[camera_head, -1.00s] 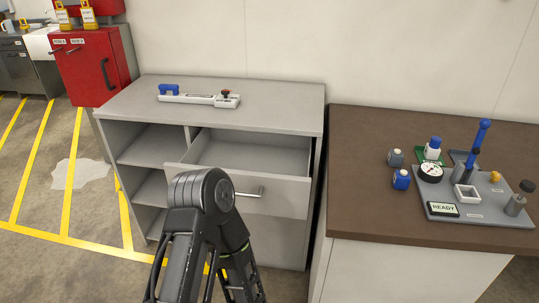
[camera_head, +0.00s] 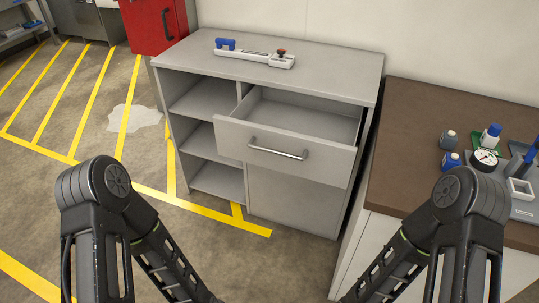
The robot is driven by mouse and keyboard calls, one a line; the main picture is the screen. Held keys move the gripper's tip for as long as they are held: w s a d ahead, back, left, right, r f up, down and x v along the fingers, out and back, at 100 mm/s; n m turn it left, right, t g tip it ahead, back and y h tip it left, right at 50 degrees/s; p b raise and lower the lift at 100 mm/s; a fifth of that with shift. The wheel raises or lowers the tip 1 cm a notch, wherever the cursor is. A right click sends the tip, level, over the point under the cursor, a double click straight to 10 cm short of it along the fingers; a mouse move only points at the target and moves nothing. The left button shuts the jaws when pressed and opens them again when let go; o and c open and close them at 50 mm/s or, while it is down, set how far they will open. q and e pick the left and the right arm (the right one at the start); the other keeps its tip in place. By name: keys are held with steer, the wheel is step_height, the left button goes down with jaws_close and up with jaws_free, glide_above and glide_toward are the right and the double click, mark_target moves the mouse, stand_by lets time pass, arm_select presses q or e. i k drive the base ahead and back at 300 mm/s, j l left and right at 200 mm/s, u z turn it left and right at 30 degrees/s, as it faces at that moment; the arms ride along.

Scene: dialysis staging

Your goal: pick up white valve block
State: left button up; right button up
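A long, low white unit (camera_head: 254,54) lies on top of the grey cabinet, with a blue piece (camera_head: 225,44) at its left end and a red-and-black knob (camera_head: 281,53) at its right. It may be the white valve block, but I cannot tell for sure. A small white square frame (camera_head: 520,189) sits on the grey board at the right edge, partly behind my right arm. Both my arms show in the lower picture, reaching down past the bottom edge. Neither gripper is in view, and both are well away from the cabinet top.
The grey cabinet (camera_head: 190,61) has open shelves at left and a pulled-out drawer (camera_head: 284,147) that looks empty. A brown counter (camera_head: 408,125) at right holds small bottles and a round gauge (camera_head: 484,160). A red cabinet (camera_head: 152,22) stands behind left. A pale puddle-like patch (camera_head: 133,118) marks the striped floor.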

mark_target(490, 143)
steer(key=z, duration=1.4)
steer(key=l+z, duration=0.25)
steer(key=l, duration=0.15)
steer(key=i+l+z, duration=0.2)
steer(key=l, duration=0.2)
steer(key=k, duration=0.05)
